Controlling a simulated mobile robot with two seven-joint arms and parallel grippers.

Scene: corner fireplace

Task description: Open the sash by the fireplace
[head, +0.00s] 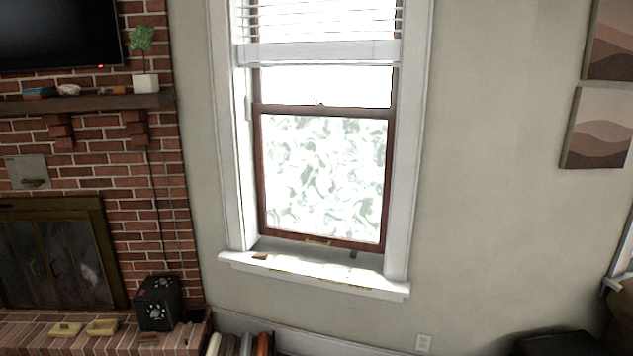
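The sash window is in the middle of the head view, right of the brick fireplace (55,250). Its lower sash (388,180) has a reddish-brown frame around a pane with a leafy pattern. The sash's bottom rail (345,242) sits down at the sill, so it looks shut. A small light-coloured piece, perhaps a lift handle (317,240), is on that rail. A small catch (318,103) shows on the meeting rail. The white sill (330,281) sticks out below. Neither of my grippers is in view.
A white blind (320,52) covers the window's top. Small items lie on the sill. A black box (158,302) stands on the brick hearth, with books (245,344) on the floor beside it. A dark object (555,343) is at the lower right.

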